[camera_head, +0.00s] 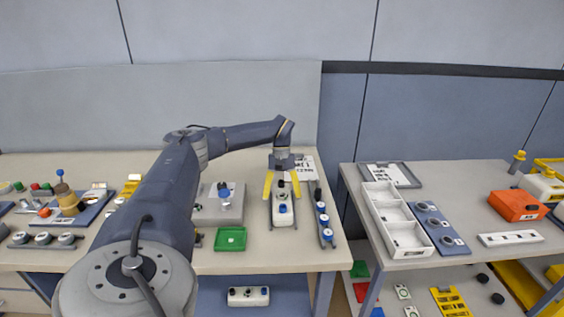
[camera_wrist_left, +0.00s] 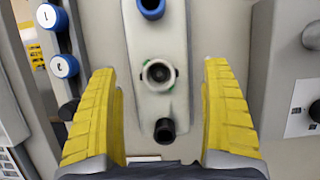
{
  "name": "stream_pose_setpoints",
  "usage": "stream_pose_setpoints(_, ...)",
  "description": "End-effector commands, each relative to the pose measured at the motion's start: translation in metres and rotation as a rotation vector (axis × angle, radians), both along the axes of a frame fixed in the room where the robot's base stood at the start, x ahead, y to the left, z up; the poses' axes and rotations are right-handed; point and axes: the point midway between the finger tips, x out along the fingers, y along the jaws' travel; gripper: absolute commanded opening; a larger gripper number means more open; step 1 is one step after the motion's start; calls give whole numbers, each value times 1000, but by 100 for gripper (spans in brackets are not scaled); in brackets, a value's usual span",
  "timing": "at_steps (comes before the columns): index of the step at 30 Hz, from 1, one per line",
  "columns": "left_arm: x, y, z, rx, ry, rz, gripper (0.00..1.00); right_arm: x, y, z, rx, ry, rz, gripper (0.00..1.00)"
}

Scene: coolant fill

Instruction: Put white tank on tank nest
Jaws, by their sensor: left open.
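A long white tank (camera_head: 284,217) stands on the left table, with dark and blue caps on top. In the left wrist view the white tank (camera_wrist_left: 157,100) has a blue cap above, a round open neck in the middle and a black cap below. My left gripper (camera_head: 282,196) points down over it, open. In the wrist view its yellow fingers (camera_wrist_left: 160,75) lie one on each side, with gaps to the tank. I cannot tell which fixture is the tank nest. A similar white tank (camera_head: 237,297) lies on the blue lower shelf. My right gripper is out of view.
A row of blue-capped pieces (camera_head: 325,223) stands close to the right of the tank. A grey fixture (camera_head: 217,213) and a green tray (camera_head: 231,238) are to its left. A second table holds a white compartment box (camera_head: 405,237) and an orange box (camera_head: 517,205).

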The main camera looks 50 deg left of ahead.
Motion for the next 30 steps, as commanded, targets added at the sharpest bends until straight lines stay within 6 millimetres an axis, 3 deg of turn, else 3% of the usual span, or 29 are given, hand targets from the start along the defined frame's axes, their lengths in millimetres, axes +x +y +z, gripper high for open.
stream_pose_setpoints(4,7,7,23,1,-4,1,82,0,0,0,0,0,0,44)
stream_pose_setpoints(10,9,10,32,0,-1,-2,82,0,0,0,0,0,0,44)
stream_pose_setpoints(30,11,14,42,0,0,0,82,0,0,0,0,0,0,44)
